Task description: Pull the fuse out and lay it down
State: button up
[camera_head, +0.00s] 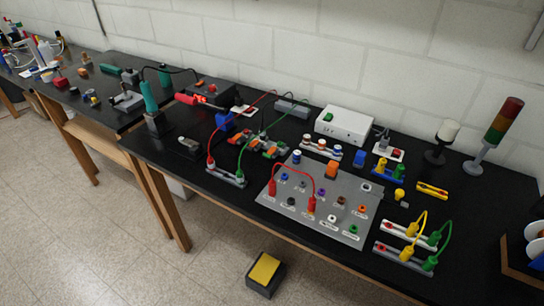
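No part labelled as a fuse can be read at this size. The likeliest fuses are small white cylinders with coloured bands (321,145), standing upright in a row on a pale rail at the back middle of the table. A similar white and blue cylinder (297,157) stands apart, at the back edge of the grey panel (350,227). I cannot tell which is the task's fuse. My gripper is not in view.
The black table (215,205) is crowded around the panel, with looped red, green and yellow leads. A white box (343,124) stands behind the row. A signal tower (497,130) stands at right. Bare tabletop shows left of the panel. A yellow-topped pedal (265,270) is on the floor.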

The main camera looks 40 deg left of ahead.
aim_at(297, 158)
jog(key=z, duration=1)
jog(key=k, duration=0.1)
jog(key=u, duration=2.45)
jog(key=k, duration=0.75)
jog(key=z, duration=0.5)
jog(key=k, duration=0.65)
jog(key=z, duration=0.1)
jog(key=i, duration=0.9)
jog(key=u, duration=0.55)
jog(key=i, duration=0.85)
jog(key=u, duration=0.2)
